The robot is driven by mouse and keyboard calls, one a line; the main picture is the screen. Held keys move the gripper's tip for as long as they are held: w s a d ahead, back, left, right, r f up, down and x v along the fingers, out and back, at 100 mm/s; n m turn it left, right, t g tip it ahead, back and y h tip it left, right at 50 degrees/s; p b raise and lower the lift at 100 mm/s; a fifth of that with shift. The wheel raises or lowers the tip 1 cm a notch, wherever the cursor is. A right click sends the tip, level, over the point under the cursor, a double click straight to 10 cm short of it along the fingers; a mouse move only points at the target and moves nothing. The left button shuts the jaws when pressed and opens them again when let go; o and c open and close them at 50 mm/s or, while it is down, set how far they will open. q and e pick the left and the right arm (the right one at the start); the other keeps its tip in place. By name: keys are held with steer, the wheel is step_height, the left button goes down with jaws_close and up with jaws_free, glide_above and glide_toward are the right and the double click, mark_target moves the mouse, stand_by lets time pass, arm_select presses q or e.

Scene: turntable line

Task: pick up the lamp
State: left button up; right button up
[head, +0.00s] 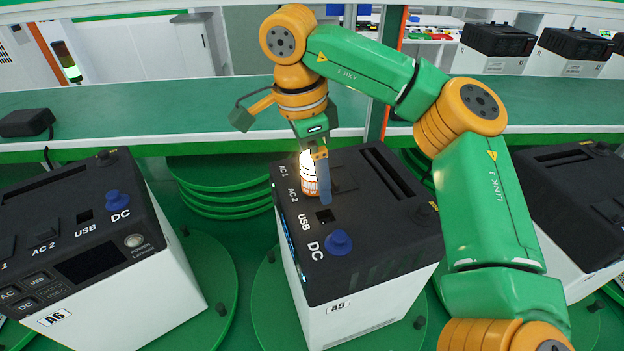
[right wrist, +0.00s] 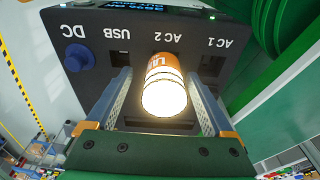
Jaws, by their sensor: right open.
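The lamp (head: 308,172) is an orange and white cylinder with a glowing end. It stands at the AC 2 socket on top of the black and white power station A5 (head: 350,268). In the right wrist view the lamp (right wrist: 164,88) sits between the two fingers of my right gripper (right wrist: 163,108), with a gap on each side. My right gripper (head: 322,172) is open and lowered around the lamp in the head view. The foot of the lamp meets the socket panel. My left gripper is not in view.
Power station A6 (head: 95,255) stands at the left on a green turntable (head: 215,280). Another unit (head: 580,185) stands at the right. A blue DC plug (head: 338,242) sticks up near the lamp. A green shelf (head: 180,105) runs behind.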

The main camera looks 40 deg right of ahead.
steer(key=shift+w+d+f, duration=0.1)
steer(key=shift+w+f, duration=0.4)
steer(key=shift+f, duration=0.2)
steer(key=shift+s+r, duration=0.1)
steer(key=shift+s, duration=0.2)
steer(key=shift+c, duration=0.5)
steer(key=shift+s, duration=0.1)
steer(key=c, duration=0.3)
jaws_close()
